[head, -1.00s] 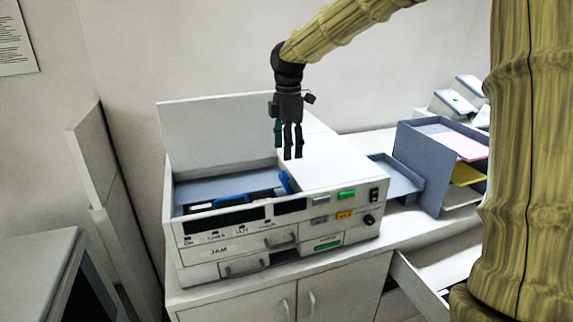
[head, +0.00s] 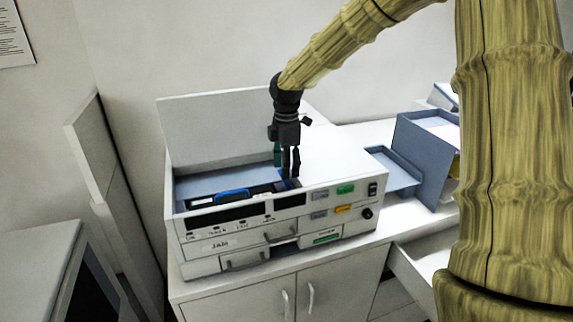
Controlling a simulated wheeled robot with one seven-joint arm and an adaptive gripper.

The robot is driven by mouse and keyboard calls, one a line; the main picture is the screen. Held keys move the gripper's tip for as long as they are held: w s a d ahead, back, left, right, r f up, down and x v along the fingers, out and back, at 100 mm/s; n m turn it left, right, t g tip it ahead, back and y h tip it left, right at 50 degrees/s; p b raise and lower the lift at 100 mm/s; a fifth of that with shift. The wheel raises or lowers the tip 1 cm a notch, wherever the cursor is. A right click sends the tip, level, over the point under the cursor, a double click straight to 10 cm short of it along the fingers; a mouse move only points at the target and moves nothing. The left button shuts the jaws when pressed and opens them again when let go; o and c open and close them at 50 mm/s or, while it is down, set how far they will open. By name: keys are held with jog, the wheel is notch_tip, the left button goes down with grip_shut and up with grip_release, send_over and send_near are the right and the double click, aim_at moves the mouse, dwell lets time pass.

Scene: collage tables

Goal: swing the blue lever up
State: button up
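The machine (head: 340,170) is a white copier-like unit on a white cabinet, with its left cover (head: 212,130) standing up. In the open bay a blue handle-like piece (head: 231,195) lies low over dark parts. A second small blue piece (head: 293,184), at the bay's right end, is mostly hidden by my fingers; I cannot tell for sure which is the lever. My gripper (head: 289,176) points down at the bay's right end, its fingertips close to this second piece. Contact and finger opening are unclear.
The front panel has coloured buttons (head: 345,189) and drawer handles. A blue-grey tray (head: 393,173) and a sorter box (head: 424,155) stand to the right. An open drawer (head: 418,272) sticks out at lower right. The raised cover stands left of my gripper.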

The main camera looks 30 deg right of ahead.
jog(key=c, duration=0.6)
jog(key=shift+s+d+f+t+y, duration=0.1)
jog(key=shift+s+d+t+y, duration=0.1)
jog(key=shift+d+y, duration=0.5)
jog(key=shift+s+d+f+t+y, duration=0.1)
jog(key=shift+d+t+y, duration=0.2)
jog(key=shift+y, duration=0.6)
jog(key=o, duration=1)
jog(key=shift+w+d, duration=0.1)
jog(key=shift+r, duration=0.1)
